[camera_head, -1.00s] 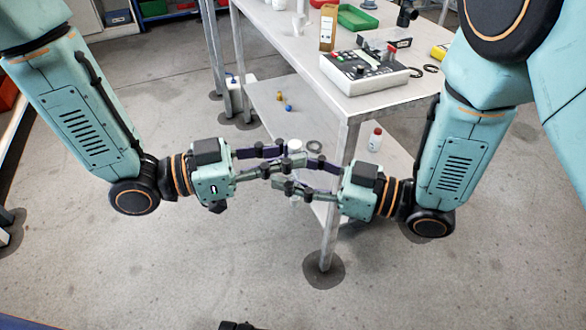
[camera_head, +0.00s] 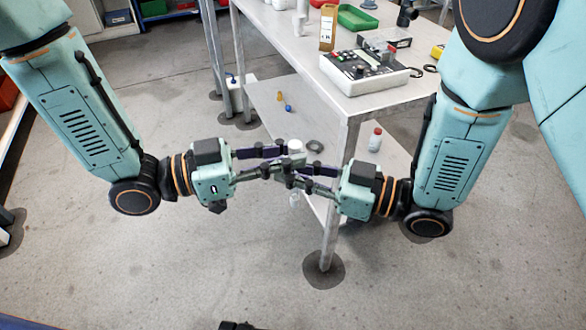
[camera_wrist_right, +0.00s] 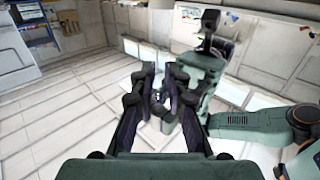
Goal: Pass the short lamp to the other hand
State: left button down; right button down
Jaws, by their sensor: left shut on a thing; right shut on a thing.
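The short lamp (camera_head: 295,146) is held between my two grippers in front of the table; its white top shows above the fingers and a pale lower end shows below them. My left gripper (camera_head: 284,160) comes in from the left and is shut on the lamp. My right gripper (camera_head: 291,172) comes in from the right and is also shut on it. The fingers overlap and hide the lamp's middle. In the right wrist view my right gripper's fingers (camera_wrist_right: 158,100) are close together, and the lamp is hard to make out there.
The table (camera_head: 290,45) behind carries a control box (camera_head: 364,72), a green tray (camera_head: 357,18) and a yellow-brown bottle (camera_head: 328,27). Its lower shelf (camera_head: 265,98) holds a white bottle with a red cap (camera_head: 375,140) and a dark ring (camera_head: 316,146). The floor in front is clear.

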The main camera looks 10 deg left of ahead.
pick_arm(q)
jog(key=c, duration=1.2)
grip_release()
jog(key=shift+v, duration=3.7)
